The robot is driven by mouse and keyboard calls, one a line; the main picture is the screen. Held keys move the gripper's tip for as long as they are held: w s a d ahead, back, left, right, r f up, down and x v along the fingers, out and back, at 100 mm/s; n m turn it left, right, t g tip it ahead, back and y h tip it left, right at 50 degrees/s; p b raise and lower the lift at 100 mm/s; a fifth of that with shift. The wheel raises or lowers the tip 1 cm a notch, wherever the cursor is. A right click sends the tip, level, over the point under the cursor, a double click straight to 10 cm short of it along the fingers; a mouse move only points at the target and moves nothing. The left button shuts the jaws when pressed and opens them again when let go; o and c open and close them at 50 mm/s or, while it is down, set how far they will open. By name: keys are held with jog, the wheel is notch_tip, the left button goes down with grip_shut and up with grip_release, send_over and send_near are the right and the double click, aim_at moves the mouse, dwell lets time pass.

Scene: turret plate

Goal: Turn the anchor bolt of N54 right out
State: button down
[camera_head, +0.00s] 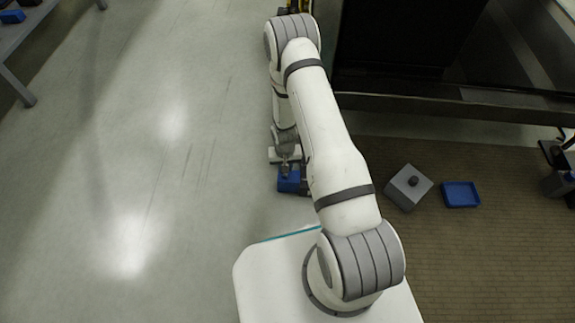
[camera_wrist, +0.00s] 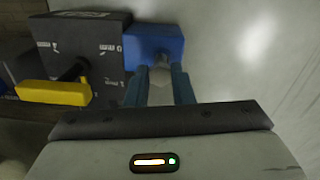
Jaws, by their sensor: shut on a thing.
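In the head view my gripper (camera_head: 290,168) is partly covered by my arm, at the blue block (camera_head: 289,182). No N54 label is readable in either view.
In the wrist view, left of the blue block, is a dark grey box (camera_wrist: 85,35) with white marks and a yellow lever (camera_wrist: 54,93). In the head view, a grey box (camera_head: 408,190) with a dark knob and a blue tray (camera_head: 461,195) lie right. Open floor is left.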

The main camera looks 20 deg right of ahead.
jog(key=shift+w+r+p, duration=0.15)
jog(key=shift+r+p, duration=0.85)
jog(key=shift+r, duration=0.75)
jog(key=shift+w+r+p, duration=0.1)
jog(key=shift+r+p, duration=0.9)
jog(key=shift+r, duration=0.7)
